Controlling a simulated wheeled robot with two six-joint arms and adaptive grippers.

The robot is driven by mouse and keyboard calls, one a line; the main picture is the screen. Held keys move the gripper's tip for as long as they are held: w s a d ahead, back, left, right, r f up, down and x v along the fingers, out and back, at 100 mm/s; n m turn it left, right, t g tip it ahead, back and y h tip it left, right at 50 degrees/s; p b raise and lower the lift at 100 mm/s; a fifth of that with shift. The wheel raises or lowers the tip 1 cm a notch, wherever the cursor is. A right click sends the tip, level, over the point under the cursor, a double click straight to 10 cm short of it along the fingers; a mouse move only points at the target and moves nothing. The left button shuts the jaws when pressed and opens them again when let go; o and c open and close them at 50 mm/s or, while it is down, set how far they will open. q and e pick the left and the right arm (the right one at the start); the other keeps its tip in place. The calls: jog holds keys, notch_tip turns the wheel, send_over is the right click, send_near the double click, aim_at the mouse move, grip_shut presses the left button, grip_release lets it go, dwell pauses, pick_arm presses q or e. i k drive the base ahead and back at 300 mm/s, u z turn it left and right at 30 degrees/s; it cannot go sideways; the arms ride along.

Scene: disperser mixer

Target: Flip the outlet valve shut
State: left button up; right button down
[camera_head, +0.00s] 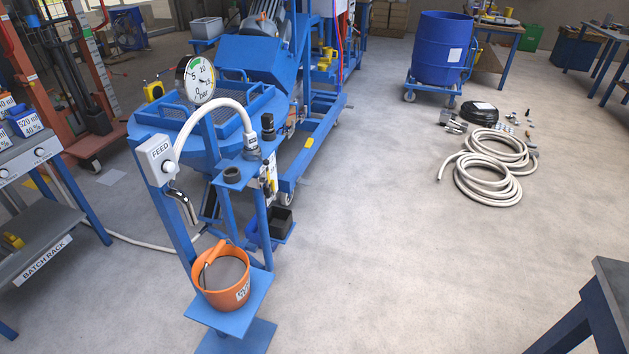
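The blue mixer (184,140) stands left of centre, with a hopper under a grid guard (232,110) and a round pressure gauge (199,79). I cannot make out for sure which part is the outlet valve or how its handle stands. A shiny metal spout or lever (182,206) hangs below the white FEED box (158,160). A small black-topped fitting (268,127) stands beside the white hose end (252,142). An orange bucket (213,292) with grey contents sits on a blue foot plate (255,300) below. Neither of my grippers shows in the head view.
The batch rack (45,258) stands at the left edge. A blue drum (440,48) on a wheeled frame is at the back. Coiled pale hoses (489,178) and small parts lie on the floor at right. A table corner (612,285) fills the lower right. The middle floor is clear.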

aim_at(268, 189)
jog(key=z, duration=0.55)
jog(key=i, duration=0.85)
jog(key=u, duration=0.45)
jog(key=i, duration=0.8)
jog(key=u, duration=0.85)
jog(key=k, duration=1.15)
jog(key=u, duration=0.8)
jog(key=i, duration=0.6)
jog(key=u, duration=0.15)
